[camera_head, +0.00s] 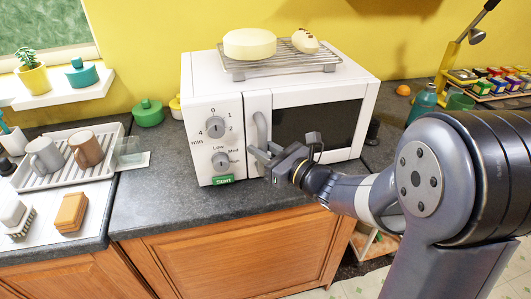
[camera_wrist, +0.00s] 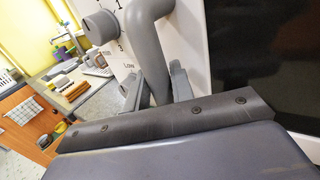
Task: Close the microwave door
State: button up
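The white microwave (camera_head: 226,88) stands on the dark counter with its knob panel at the left. Its door (camera_head: 318,122), with a dark window, looks shut or almost shut against the front; I cannot tell whether a small gap is left. The grey curved handle (camera_head: 260,128) is on the door's left side. My gripper (camera_head: 262,156) is at the handle's lower part. In the wrist view the handle (camera_wrist: 153,50) runs down between my two fingers (camera_wrist: 157,88), which stand apart on either side of it. Contact with the handle is unclear.
A rack (camera_head: 282,66) with a pale round item and a small loaf-like item lies on top of the microwave. A dish rack with mugs (camera_head: 86,150) stands left. A teal bottle (camera_head: 422,103) stands right. The counter in front-left of the microwave is clear.

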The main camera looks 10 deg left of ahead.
jog(key=o, duration=0.4)
jog(key=shift+s+d, duration=0.25)
jog(key=shift+d, duration=0.15)
jog(key=b+v, duration=0.1)
jog(key=v, duration=0.8)
jog(key=shift+s+d, duration=0.25)
jog(key=shift+s, duration=0.05)
jog(key=shift+a, duration=0.1)
jog(key=p+x, duration=0.1)
jog(key=x, duration=0.9)
jog(key=shift+w+a, duration=0.3)
jog(key=shift+s+d+p, duration=0.3)
jog(key=shift+s+d, duration=0.45)
jog(key=shift+s, duration=0.25)
